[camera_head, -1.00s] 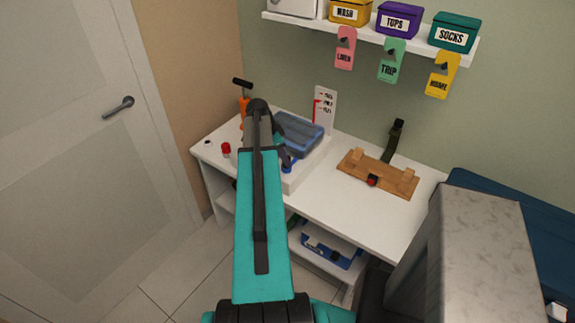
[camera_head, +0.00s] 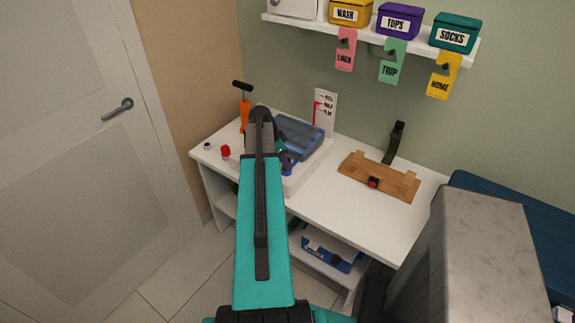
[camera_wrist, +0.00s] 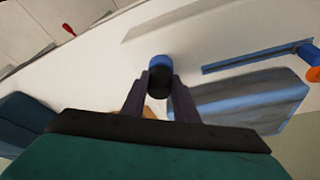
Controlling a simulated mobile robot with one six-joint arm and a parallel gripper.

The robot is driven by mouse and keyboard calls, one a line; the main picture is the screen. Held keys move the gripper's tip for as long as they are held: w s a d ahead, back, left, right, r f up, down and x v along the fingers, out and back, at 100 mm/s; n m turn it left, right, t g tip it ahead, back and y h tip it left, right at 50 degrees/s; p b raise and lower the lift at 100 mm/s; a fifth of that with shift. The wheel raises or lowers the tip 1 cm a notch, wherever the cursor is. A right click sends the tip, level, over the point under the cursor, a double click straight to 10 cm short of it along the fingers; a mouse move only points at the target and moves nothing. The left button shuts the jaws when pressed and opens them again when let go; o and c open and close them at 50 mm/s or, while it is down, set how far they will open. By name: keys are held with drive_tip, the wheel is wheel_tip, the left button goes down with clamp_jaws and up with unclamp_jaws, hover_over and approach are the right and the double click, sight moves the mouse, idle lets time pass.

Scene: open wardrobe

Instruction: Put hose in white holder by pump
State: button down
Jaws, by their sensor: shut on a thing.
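In the wrist view my gripper (camera_wrist: 160,82) is shut on a short blue-and-black cylindrical piece, which looks like the hose end (camera_wrist: 160,66). It sits between the dark fingertips over the white tabletop. In the head view my arm hides most of the gripper, and a bit of blue (camera_head: 287,168) shows beside it. The orange pump (camera_head: 244,112) with a black T-handle stands upright at the back left of the table, beyond the gripper. A small white ring-like piece (camera_head: 207,146) lies at the table's left edge; I cannot tell whether it is the holder.
A red-capped item (camera_head: 226,152) stands at left. A wall shelf (camera_head: 375,37) with boxes and hanging tags is above.

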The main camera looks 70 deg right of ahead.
drive_tip(key=c, duration=2.1)
unclamp_jaws()
clamp_jaws()
drive_tip(key=shift+r+p, duration=0.5)
drive_tip(key=shift+r, duration=0.95)
drive_tip(key=shift+r+p, duration=0.7)
drive_tip(key=shift+r, duration=1)
